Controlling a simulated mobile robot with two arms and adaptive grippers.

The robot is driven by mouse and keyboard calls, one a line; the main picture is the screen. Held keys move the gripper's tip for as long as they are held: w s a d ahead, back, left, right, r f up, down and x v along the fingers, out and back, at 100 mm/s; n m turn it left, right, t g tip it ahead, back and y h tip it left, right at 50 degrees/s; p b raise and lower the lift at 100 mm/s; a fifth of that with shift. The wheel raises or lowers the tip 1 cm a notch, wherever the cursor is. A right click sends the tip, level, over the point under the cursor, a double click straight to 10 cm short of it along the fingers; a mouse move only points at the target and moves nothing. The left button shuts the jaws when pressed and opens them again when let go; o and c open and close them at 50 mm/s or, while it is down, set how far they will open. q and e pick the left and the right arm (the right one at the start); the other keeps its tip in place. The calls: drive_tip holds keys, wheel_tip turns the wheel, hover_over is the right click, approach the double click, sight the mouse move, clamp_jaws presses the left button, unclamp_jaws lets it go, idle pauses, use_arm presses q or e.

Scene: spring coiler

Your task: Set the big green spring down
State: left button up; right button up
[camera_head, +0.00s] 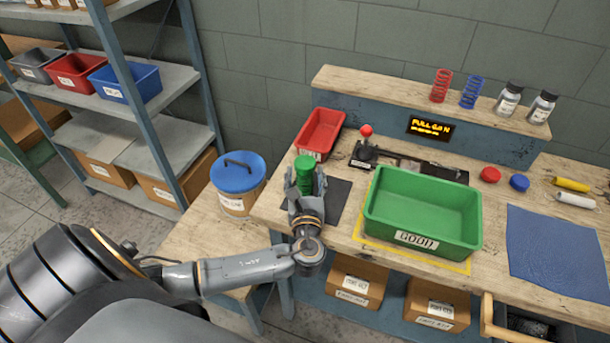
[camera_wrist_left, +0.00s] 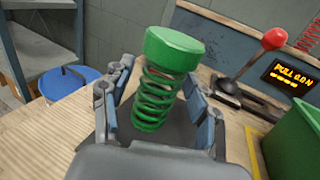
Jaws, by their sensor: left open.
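The big green spring (camera_head: 305,177) stands upright on a dark mat (camera_head: 338,196) at the left end of the workbench. In the left wrist view the spring (camera_wrist_left: 158,92) shows its coils and a wide green cap on top. My left gripper (camera_head: 304,188) is around the spring, with its fingers on either side. In the wrist view the fingers (camera_wrist_left: 160,108) are spread, and a gap shows between them and the coils. The spring's foot is partly hidden by the gripper. My right gripper is not in view.
A green bin marked GOOD (camera_head: 420,208) stands to the right, and a red bin (camera_head: 320,132) behind. A lever with a red knob (camera_head: 366,131) is close by. A blue-lidded tub (camera_head: 238,182) stands left. A blue cloth (camera_head: 556,250) lies at the right.

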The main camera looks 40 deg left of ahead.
use_arm(q)
drive_tip(key=shift+s+r, duration=0.1)
drive_tip(key=b+v, duration=0.2)
drive_tip(key=v, duration=0.9)
drive_tip(key=shift+s+d, duration=0.3)
drive_tip(key=shift+s, duration=0.05)
